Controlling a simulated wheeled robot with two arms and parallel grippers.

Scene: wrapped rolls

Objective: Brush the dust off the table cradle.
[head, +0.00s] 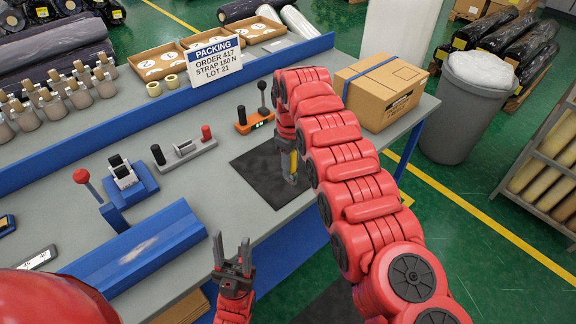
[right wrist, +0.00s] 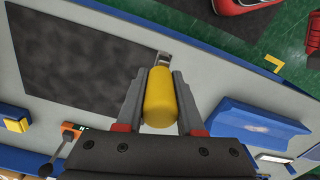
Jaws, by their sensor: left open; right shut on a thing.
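The blue cradle (head: 145,250), a long block with a sloped trough, lies along the near table edge in the head view. It also shows at the right of the right wrist view (right wrist: 255,127). My left gripper (head: 232,242) is open and empty, in front of the table edge.
The dark mat (head: 255,180) lies on the grey table. Behind the cradle stand a red-knobbed lever (head: 82,177), a blue device (head: 124,175) and a strapping tool (head: 184,149). A cardboard box (head: 385,92) stands at the right end. A blue ledge (head: 110,115) crosses the table.

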